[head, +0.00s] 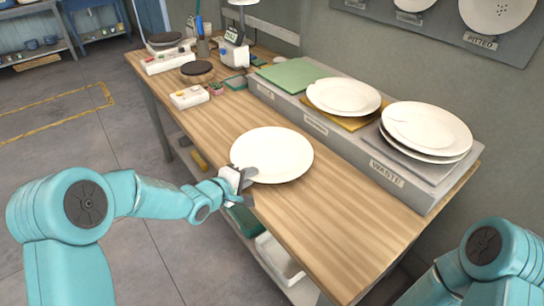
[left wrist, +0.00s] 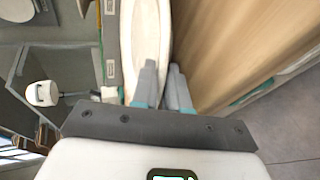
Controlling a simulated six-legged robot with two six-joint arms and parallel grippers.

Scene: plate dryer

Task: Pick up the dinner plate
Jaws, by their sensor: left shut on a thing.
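The dinner plate (head: 273,153) is white and round, over the front part of the wooden workbench in the head view. My left gripper (head: 246,177) is at its near left rim and is shut on that rim. In the left wrist view the plate (left wrist: 147,38) shows nearly edge-on, running up from between the two grey fingers of the left gripper (left wrist: 163,80). Whether the plate touches the wood or is slightly above it, I cannot tell. My right gripper is not in view; only part of the right arm shows at the lower right.
A grey raised shelf (head: 405,189) labelled "WASTE" runs along the back of the workbench (head: 330,226). It bears a single plate (head: 343,97) and a stack of plates (head: 427,128). Devices, including a white box (head: 189,97), stand at the far left. The bench's front right is clear.

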